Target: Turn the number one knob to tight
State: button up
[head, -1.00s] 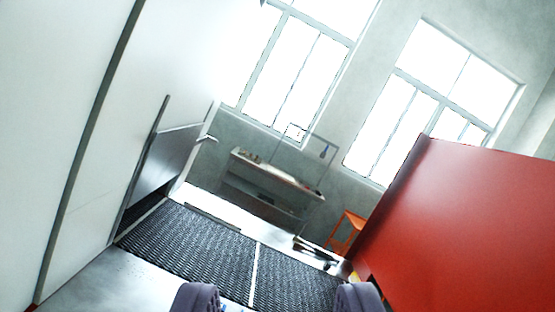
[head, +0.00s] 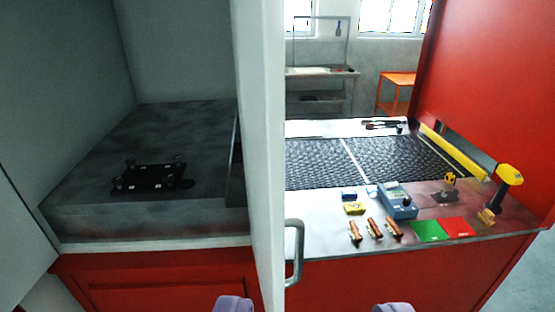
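No knob marked number one can be made out. A black plate (head: 150,178) with several small knob-like posts at its corners lies on the grey slab inside the open cabinet at left; any markings are too small to read. A blue-grey device (head: 397,203) with a small screen and a dark round part stands on the bench at right. My gripper (head: 313,306) shows two purple fingertips at the bottom edge, wide apart, empty and away from both.
A white upright panel (head: 262,150) with a metal handle (head: 294,252) separates the cabinet from the bench. The dark mesh belt (head: 310,165) lies behind copper-coloured pieces (head: 374,228), green (head: 429,231) and red (head: 457,227) pads, and a yellow-black drill (head: 503,190). A red panel rises at right.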

aim_at(117, 182)
jog(key=i+l, duration=0.2)
jog(key=i+l+u, duration=0.15)
jog(key=l, duration=0.3)
jog(key=i+l, duration=0.3)
jog(key=i+l+u, duration=0.15)
jog(key=l, duration=0.25)
jog(key=i+l, duration=0.25)
jog(key=l+u, duration=0.15)
jog(key=u, duration=0.85)
jog(key=j+z, duration=0.3)
jog(key=j, duration=0.85)
jog(key=i+j+z, duration=0.1)
jog(key=j, duration=0.2)
jog(key=i+j+z, duration=0.1)
jog(key=j, duration=0.25)
jog(key=i, duration=0.1)
